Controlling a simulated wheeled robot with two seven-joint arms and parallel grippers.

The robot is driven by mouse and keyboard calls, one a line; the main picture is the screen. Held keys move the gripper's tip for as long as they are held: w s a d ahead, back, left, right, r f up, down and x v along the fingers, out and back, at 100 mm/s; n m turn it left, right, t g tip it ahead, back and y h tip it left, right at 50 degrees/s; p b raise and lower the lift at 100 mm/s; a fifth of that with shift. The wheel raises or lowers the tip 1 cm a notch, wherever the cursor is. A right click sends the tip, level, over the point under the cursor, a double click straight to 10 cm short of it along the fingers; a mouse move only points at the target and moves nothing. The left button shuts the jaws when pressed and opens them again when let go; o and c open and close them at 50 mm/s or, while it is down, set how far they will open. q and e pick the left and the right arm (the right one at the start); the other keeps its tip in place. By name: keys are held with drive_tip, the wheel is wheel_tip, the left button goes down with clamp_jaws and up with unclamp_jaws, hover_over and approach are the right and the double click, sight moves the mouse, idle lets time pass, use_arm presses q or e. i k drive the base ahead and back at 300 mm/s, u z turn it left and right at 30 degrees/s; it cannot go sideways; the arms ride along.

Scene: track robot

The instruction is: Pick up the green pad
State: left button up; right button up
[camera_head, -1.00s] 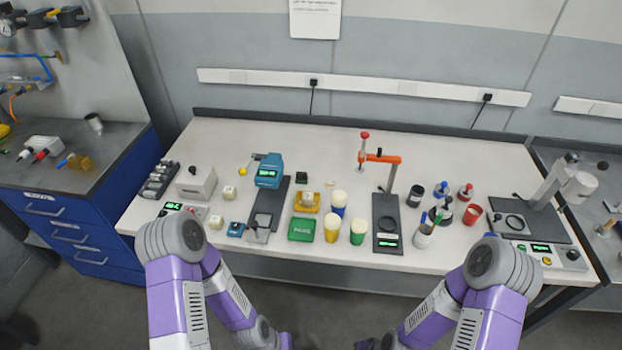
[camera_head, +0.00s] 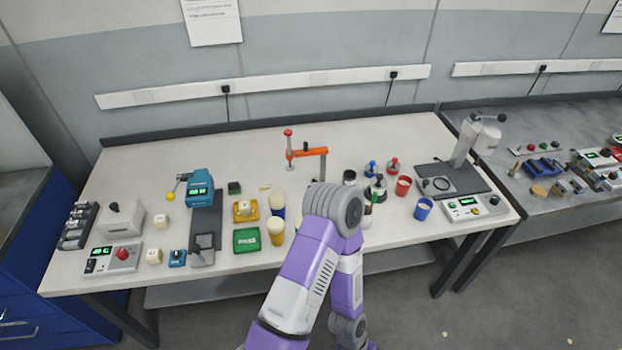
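A green pad marked PASS (camera_head: 246,240) lies flat on the pale bench (camera_head: 170,262) near its front edge, left of the picture's middle. It is in full view, and nothing of mine touches it. One of my purple and white arms rises to the right of the pad, its elbow over the bench's front edge. The forearm hangs down in front of the bench. Neither of my grippers can be made out.
An orange-armed stand (camera_head: 308,153) is farther back. Open bench lies at the back middle.

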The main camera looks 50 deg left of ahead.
sight(235, 188)
drive_tip(key=z, duration=0.75)
drive_tip(key=k, duration=1.35)
drive_tip(key=u, duration=1.6)
drive_tip(key=i, duration=0.3)
drive_tip(key=z, duration=0.05)
